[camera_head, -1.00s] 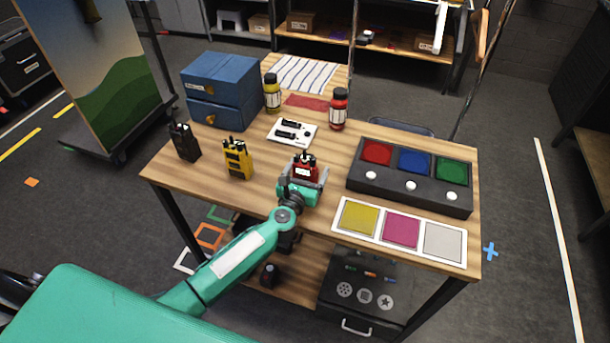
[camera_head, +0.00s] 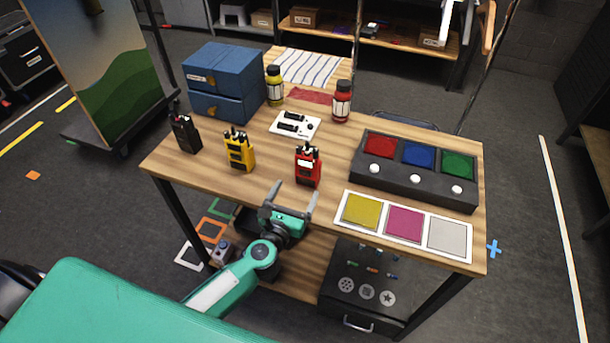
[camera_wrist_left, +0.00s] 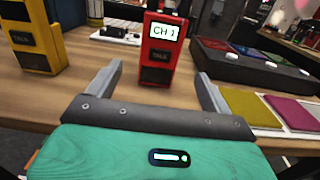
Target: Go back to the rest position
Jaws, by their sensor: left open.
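My left gripper (camera_head: 289,199) is open and empty at the table's front edge. Its fingers point toward the red radio (camera_head: 308,165), which stands upright on the table, apart from them. In the left wrist view the red radio (camera_wrist_left: 163,50) stands beyond and between the two fingers (camera_wrist_left: 158,88), and its screen reads "CH 1". The yellow radio (camera_head: 239,151) and the black radio (camera_head: 185,134) stand to the left on the table. My right gripper is not in view.
On the wooden table (camera_head: 220,180), a black box with red, blue and green buttons (camera_head: 415,170) stands right, behind a white strip of colored squares (camera_head: 404,226). A blue drawer box (camera_head: 224,82), yellow bottle (camera_head: 274,86), red bottle (camera_head: 342,101) and white panel (camera_head: 295,125) stand farther back.

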